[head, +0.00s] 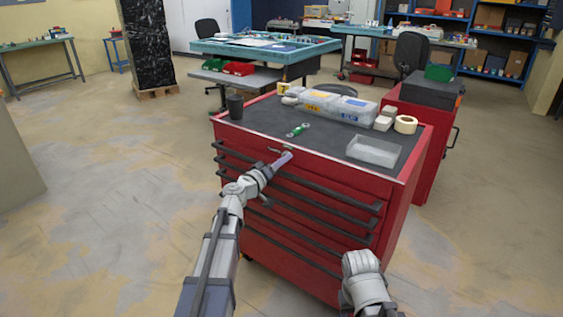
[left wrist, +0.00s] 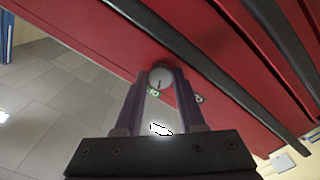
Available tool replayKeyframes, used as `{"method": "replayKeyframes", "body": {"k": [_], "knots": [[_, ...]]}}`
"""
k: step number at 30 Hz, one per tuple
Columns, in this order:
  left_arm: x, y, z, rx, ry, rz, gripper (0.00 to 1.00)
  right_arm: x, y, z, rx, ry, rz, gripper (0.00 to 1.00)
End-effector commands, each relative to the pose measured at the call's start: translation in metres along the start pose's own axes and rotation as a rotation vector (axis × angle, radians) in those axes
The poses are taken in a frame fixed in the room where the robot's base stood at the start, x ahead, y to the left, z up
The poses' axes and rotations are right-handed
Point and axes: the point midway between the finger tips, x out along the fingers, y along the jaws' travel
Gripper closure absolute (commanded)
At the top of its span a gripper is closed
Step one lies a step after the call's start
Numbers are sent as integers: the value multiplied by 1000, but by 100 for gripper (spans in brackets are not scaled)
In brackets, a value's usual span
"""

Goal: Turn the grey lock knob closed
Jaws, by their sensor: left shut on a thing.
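The grey lock knob (left wrist: 160,76) is a small round knob on the red cabinet front. In the left wrist view it sits between the fingertips of my left gripper (left wrist: 162,73), which is shut on it. A dark mark on the knob points roughly toward a small green-and-white label (left wrist: 152,93). In the head view my left gripper (head: 284,159) reaches the top front of the red tool cabinet (head: 231,166), and the knob is hidden there. My right gripper is not seen; only part of that arm shows.
Dark drawer handles run across the cabinet front close to my left gripper. The floor at left is clear.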

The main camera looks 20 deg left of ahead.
Motion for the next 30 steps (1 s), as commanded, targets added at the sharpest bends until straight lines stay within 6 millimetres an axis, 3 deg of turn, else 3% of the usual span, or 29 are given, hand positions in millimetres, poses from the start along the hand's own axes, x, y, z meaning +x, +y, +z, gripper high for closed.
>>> {"method": "replayKeyframes", "body": {"k": [30], "knots": [[0, 3, -2, -916, 1, -1, 100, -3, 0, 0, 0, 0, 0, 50]]}}
